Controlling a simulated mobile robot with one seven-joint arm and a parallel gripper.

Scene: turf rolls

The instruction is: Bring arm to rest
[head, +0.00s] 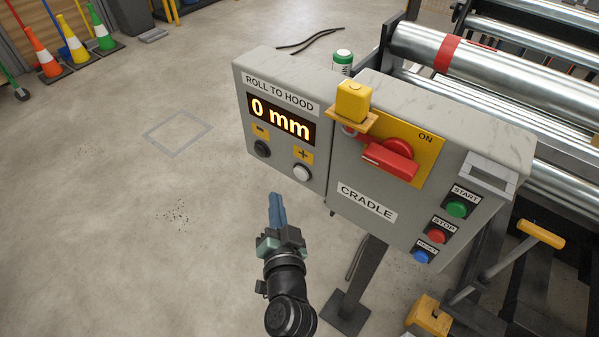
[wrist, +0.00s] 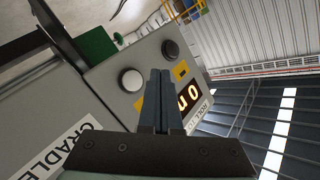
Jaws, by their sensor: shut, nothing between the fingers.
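My gripper (head: 276,210) is in front of the grey control box, below its left half, with its blue fingers together and empty. The fingers also show in the wrist view (wrist: 160,98), pointing toward the box's button panel. In the head view they look apart from the box, though the exact gap is hard to judge. My dark arm rises from the bottom of the head view. The control box (head: 315,178) has a lit display (head: 281,120) reading "0 mm", a black minus button (head: 262,149) and a white plus button (head: 302,173).
The box's right half carries a red switch (head: 392,158) at ON and start (head: 457,209), stop (head: 437,236) and blue (head: 421,256) buttons. Steel rollers (head: 500,65) stand behind right. Cones (head: 73,47) stand far left. The left floor is open.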

